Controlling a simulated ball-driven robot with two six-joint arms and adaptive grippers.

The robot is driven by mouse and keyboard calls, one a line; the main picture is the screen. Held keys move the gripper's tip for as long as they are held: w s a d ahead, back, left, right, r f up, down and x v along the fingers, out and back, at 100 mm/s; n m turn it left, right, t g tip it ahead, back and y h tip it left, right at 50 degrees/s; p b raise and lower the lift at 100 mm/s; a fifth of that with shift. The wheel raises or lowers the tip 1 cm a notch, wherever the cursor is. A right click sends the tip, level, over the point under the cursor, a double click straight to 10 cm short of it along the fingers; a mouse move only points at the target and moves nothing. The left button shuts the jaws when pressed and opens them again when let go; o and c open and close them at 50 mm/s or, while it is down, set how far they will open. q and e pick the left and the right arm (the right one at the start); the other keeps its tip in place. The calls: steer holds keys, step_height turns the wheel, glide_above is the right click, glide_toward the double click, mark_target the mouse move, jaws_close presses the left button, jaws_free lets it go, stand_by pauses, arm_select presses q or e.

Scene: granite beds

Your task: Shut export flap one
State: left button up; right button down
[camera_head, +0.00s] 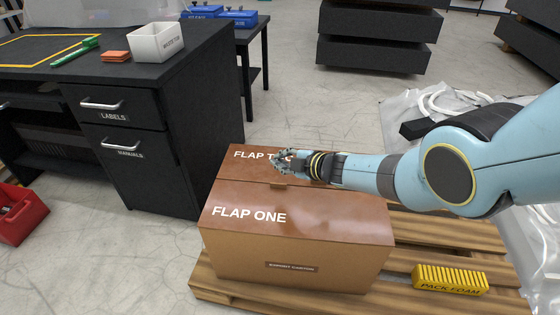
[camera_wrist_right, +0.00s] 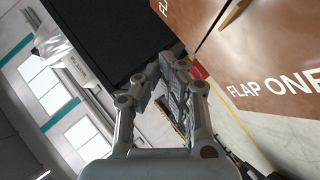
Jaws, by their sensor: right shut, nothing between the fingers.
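The export carton (camera_head: 300,262) sits on a wooden pallet. Flap one (camera_head: 325,218), brown with white lettering, lies over the near half of its top and looks flat. Flap one also shows at the right of the right wrist view (camera_wrist_right: 240,62). Flap two (camera_head: 240,168) covers the far half, its lettering partly hidden by my right gripper (camera_head: 279,159). That gripper is shut and empty, over flap two, beyond the seam; I cannot tell if it touches. Its closed fingers show in the right wrist view (camera_wrist_right: 168,72). My left gripper is out of view.
A black desk (camera_head: 190,95) with drawers stands left of the carton, with a white bin (camera_head: 156,43) on top. Yellow pack foam (camera_head: 449,280) lies on the pallet (camera_head: 235,293) at right. A red crate (camera_head: 18,215) is on the floor at far left.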

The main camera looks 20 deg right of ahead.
steer(key=s+d+r+p, duration=0.4)
steer(key=d+r+p, duration=0.2)
steer(key=r+p, duration=0.25)
steer(key=s+a+f+m+g+h, duration=0.1)
steer(key=s+f+m+g, duration=0.1)
steer(key=s+f, duration=0.8)
steer(key=s+a+f+m+g+h, duration=0.15)
steer(key=s+f, duration=0.55)
steer(key=s, duration=0.7)
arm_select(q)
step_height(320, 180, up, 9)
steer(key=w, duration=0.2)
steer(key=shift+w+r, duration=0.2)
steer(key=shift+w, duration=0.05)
arm_select(e)
steer(key=s+f+m+g+h, duration=0.1)
steer(key=s+m, duration=0.3)
steer(key=s, duration=0.7)
steer(key=s+d+f+m+g+h, duration=0.1)
steer(key=s+f+m+g, duration=0.3)
steer(key=s, duration=0.7)
steer(key=s+d+f+m+g+h, duration=0.1)
steer(key=s+f+m+g, duration=0.2)
steer(key=s, duration=0.8)
steer(key=shift+s+d+f+m, duration=0.15)
steer(key=shift+s+f+m, duration=0.05)
steer(key=shift+m, duration=0.65)
